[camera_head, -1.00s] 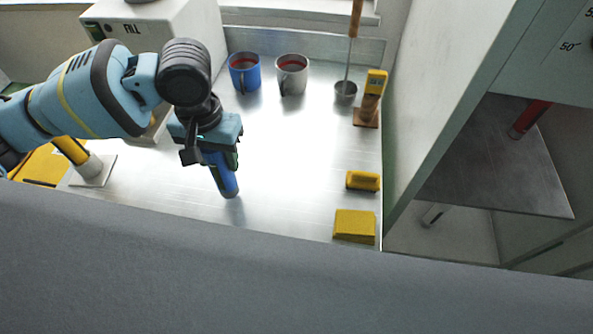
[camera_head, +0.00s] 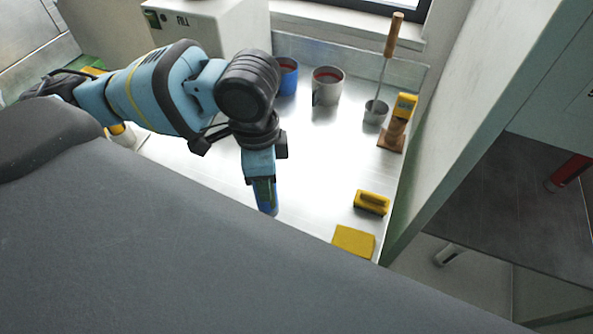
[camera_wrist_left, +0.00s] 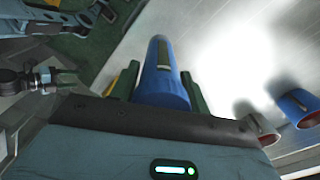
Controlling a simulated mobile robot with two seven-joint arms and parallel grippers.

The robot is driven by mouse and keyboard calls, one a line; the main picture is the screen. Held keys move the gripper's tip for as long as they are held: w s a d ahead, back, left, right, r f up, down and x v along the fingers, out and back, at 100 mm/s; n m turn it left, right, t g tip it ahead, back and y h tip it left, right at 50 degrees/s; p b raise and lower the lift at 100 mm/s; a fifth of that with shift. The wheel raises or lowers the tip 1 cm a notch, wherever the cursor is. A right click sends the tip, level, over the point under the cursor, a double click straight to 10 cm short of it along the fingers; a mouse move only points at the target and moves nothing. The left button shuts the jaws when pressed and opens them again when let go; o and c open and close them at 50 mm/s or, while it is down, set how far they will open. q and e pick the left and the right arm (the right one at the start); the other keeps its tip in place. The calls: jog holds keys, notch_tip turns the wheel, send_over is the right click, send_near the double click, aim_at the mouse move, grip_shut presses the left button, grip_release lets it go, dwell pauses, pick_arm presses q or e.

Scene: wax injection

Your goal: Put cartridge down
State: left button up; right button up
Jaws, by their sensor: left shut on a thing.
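The cartridge is a blue cylinder (camera_head: 266,198) held upright, slightly tilted in the picture, below my left gripper (camera_head: 262,180) over the steel table (camera_head: 312,150). Whether its lower end touches the table I cannot tell. In the left wrist view the cartridge (camera_wrist_left: 162,72) lies between the two green fingers of my left gripper (camera_wrist_left: 160,88), which are shut on it. A dark strip shows along its side.
A yellow device on a wooden stand (camera_head: 397,122), a yellow-handled block (camera_head: 371,202) and a yellow block (camera_head: 353,241) line the right. The middle is clear.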

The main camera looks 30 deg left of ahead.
pick_arm(q)
jog(key=s+m, duration=0.1)
jog(key=m, duration=0.3)
jog(key=s+r+m, duration=0.1)
jog(key=s+m, duration=0.1)
jog(key=m, duration=0.2)
jog(key=s+m, duration=0.2)
jog(key=m, duration=0.2)
jog(key=shift+s+a+r+m, duration=0.25)
jog(key=shift+m, duration=0.15)
pick_arm(e)
jog(key=shift+s+d, duration=0.1)
jog(key=shift+d, duration=0.1)
